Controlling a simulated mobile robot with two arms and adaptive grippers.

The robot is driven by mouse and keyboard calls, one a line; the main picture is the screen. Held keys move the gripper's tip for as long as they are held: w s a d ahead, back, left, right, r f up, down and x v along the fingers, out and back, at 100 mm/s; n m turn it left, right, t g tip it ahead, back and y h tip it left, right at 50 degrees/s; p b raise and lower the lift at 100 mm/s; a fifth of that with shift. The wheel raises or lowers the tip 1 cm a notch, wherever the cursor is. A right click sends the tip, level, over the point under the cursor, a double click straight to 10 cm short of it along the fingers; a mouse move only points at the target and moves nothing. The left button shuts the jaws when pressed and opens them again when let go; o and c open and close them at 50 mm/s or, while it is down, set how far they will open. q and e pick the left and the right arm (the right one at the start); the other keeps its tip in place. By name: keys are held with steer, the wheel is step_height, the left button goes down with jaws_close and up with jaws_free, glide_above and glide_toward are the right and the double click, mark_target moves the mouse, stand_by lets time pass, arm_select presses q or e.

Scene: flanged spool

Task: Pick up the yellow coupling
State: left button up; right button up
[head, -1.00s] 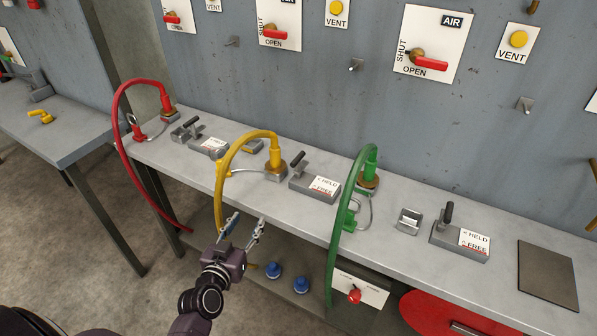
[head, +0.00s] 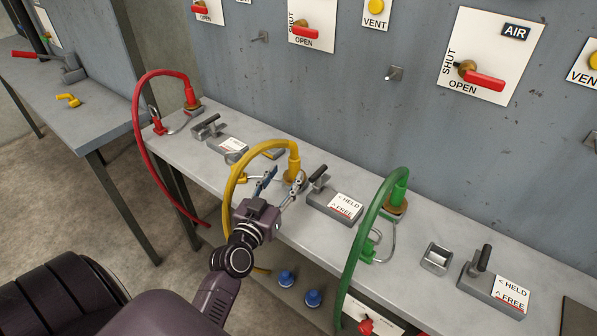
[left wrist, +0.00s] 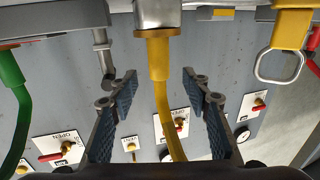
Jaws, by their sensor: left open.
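The yellow coupling (head: 293,161) stands upright on the bench at the end of the yellow hose (head: 232,185), above a brass collar. My left gripper (head: 282,181) is open and empty at the bench's front edge, its fingers pointing toward the coupling. In the left wrist view the coupling (left wrist: 158,58) and its brass collar (left wrist: 157,33) lie ahead, in line with the gap between the open fingers (left wrist: 158,80). The hose runs through that gap in the picture; I see no finger clearly touching it. My right gripper is not in view.
A HELD/FREE clamp block (head: 335,203) with a black handle stands right of the coupling. The green hose (head: 365,230) arches farther right, the red hose (head: 140,125) left. A wire loop (left wrist: 283,66) hangs from a yellow fitting (left wrist: 293,22). The wall rises behind.

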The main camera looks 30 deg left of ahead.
mark_target(292, 165)
arm_select(q)
steer(key=shift+w+a+r, duration=0.1)
steer(key=shift+w+r, duration=0.05)
steer(key=shift+w, duration=0.4)
steer(key=shift+w+a+r, duration=0.1)
steer(key=shift+w+r, duration=0.05)
steer(key=shift+w, duration=0.4)
steer(key=w, duration=0.2)
steer(key=w+p, duration=0.1)
steer(key=shift+w+a+f, duration=0.2)
steer(key=shift+w+a, duration=0.05)
steer(key=shift+w, duration=0.2)
jaws_close()
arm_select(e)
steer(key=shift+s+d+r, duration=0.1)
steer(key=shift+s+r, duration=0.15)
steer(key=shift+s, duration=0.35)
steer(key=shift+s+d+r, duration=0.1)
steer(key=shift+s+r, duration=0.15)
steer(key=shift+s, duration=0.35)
arm_select(q)
steer(key=shift+r, duration=0.1)
